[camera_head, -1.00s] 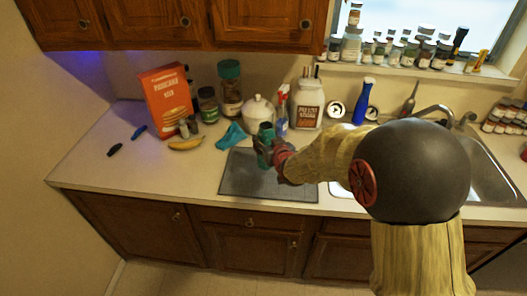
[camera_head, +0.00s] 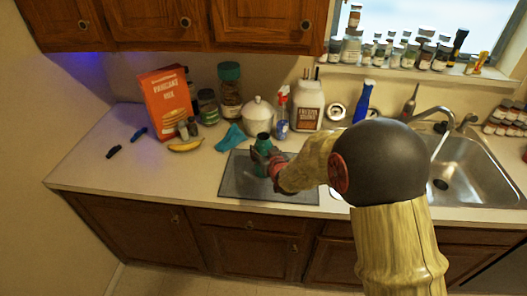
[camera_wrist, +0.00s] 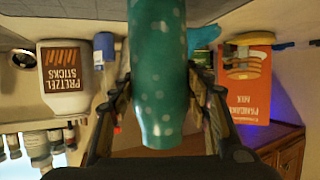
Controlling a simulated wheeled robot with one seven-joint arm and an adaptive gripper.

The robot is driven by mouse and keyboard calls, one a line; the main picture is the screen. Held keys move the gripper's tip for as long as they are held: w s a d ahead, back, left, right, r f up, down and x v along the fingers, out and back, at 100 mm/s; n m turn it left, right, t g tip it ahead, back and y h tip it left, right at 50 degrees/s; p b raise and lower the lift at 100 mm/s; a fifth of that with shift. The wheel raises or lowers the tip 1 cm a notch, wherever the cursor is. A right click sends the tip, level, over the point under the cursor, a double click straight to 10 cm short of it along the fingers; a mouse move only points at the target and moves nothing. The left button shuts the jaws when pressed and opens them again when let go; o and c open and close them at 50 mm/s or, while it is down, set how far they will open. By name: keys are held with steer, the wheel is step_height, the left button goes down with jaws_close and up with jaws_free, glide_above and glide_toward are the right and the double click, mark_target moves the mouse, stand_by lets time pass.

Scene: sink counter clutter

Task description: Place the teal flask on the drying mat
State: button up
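The teal flask (camera_head: 263,145) is upright over the back middle of the dark grey drying mat (camera_head: 240,188). I cannot tell whether its base touches the mat. My gripper (camera_head: 264,158) comes in from the right and is closed around the flask's side. In the wrist view the speckled flask (camera_wrist: 158,75) fills the middle, with one finger of my gripper (camera_wrist: 160,98) against each side. The picture there is upside down. The flask's base is partly hidden by the gripper in the head view.
A teal cloth (camera_head: 231,137) and a banana (camera_head: 185,146) lie left of the mat. A white lidded pot (camera_head: 257,116), a spray bottle (camera_head: 282,115) and a pretzel jar (camera_head: 308,105) stand behind. The sink (camera_head: 470,170) is at right. The mat's front is bare.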

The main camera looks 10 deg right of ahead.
steer(key=o, duration=0.4)
steer(key=shift+r, duration=0.25)
steer(key=s+d+r+g+p, duration=0.1)
steer(key=s+r, duration=0.4)
steer(key=s, duration=0.3)
steer(key=s+d+r+g+h, duration=0.15)
steer(key=s+r, duration=0.25)
steer(key=s, duration=0.5)
steer(key=s+d+r+g+p, duration=0.1)
steer(key=s+r+g, duration=0.1)
steer(key=s+r, duration=0.45)
steer(key=s+g, duration=0.3)
steer(key=s, duration=1.6)
steer(key=shift+a+r+m, duration=0.15)
steer(key=shift+r+m, duration=0.25)
steer(key=shift+r, duration=0.05)
